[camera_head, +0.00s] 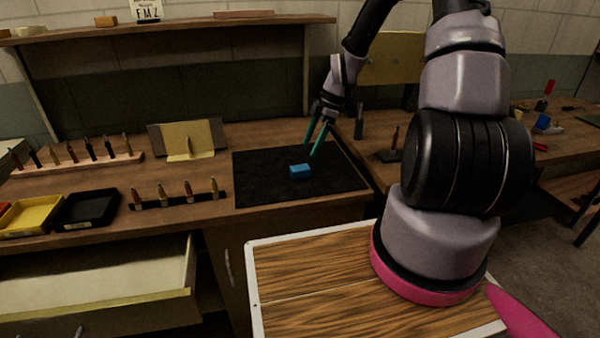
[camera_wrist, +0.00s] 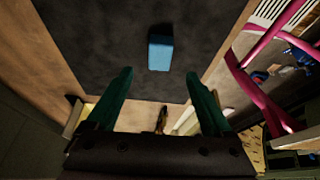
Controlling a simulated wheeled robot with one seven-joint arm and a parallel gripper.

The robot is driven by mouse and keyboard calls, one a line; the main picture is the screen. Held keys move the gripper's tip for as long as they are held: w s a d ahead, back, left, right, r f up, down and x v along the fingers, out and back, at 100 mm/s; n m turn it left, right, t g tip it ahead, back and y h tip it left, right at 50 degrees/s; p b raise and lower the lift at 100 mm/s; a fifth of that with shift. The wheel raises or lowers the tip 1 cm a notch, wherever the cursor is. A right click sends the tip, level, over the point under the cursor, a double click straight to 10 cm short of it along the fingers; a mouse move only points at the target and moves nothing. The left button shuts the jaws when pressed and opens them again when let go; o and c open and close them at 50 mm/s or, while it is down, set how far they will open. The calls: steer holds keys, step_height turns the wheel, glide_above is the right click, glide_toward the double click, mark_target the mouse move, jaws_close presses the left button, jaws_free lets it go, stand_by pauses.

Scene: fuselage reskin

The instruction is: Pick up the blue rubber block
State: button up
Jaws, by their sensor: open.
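The blue rubber block (camera_head: 300,170) lies on a black mat (camera_head: 265,185) on the wooden bench. My gripper (camera_head: 313,150) is open and empty, with its green fingers pointing down just above and to the right of the block in the head view. In the wrist view the block (camera_wrist: 160,53) lies ahead of the fingertips, near the middle between them in width. The open fingers of my gripper (camera_wrist: 158,82) do not touch it there. The block is fully visible in both views.
A rack of several upright pieces (camera_head: 175,198) stands left of the mat, with a black tray (camera_head: 87,222) and a yellow tray (camera_head: 32,217) further left. A tan panel on a stand (camera_head: 188,141) is behind. An open drawer (camera_head: 95,275) juts out below the bench. The mat around the block is clear.

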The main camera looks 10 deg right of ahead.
mark_target(301, 167)
steer(key=x, duration=0.8)
steer(key=shift+f, duration=0.2)
jaws_close()
